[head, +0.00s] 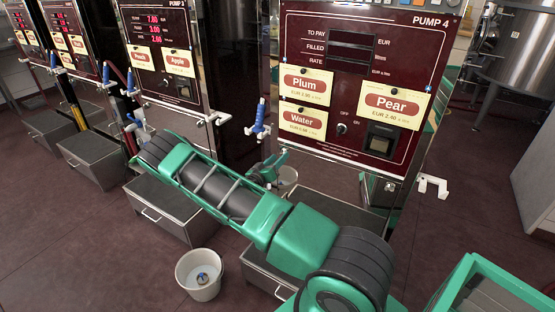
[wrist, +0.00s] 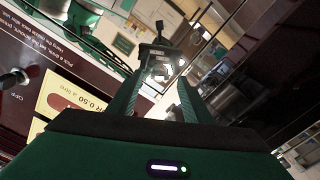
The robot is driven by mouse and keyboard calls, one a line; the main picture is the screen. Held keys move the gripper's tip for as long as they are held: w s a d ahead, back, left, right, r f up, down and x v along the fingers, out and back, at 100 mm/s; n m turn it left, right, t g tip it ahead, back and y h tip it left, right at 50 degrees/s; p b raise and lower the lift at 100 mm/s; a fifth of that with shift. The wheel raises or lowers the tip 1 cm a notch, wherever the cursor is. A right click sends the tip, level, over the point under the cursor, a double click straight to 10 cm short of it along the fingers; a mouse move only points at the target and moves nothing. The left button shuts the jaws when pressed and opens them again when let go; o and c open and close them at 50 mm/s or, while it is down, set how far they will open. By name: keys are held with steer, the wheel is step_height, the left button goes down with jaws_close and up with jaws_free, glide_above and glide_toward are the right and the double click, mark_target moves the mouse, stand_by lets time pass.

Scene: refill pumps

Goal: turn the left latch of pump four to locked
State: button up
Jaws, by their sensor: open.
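Pump four's dark red front panel (head: 350,80) stands at the upper right of the head view. A small blue-white fitting (head: 283,76) sits on its left edge and looks like the left latch; its turn position is too small to read. A similar fitting (head: 428,88) sits on the right edge. My gripper (head: 281,157) is open, below the Water label and partly hidden behind my forearm. In the wrist view the open fingers (wrist: 160,78) have no clearly held object between them. The panel lies at the left there, and I cannot make out the left latch.
A blue-handled tap (head: 260,120) sticks out left of the panel. White brackets (head: 432,186) project at its right side. A green crate (head: 490,275) is at lower right.

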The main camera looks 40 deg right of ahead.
steer(key=shift+x, duration=0.85)
steer(key=c, duration=1)
steer(key=shift+a, duration=0.3)
steer(key=shift+c, duration=0.3)
steer(key=n, duration=1.2)
steer(key=shift+w+d+f, duration=0.1)
steer(key=shift+d, duration=0.1)
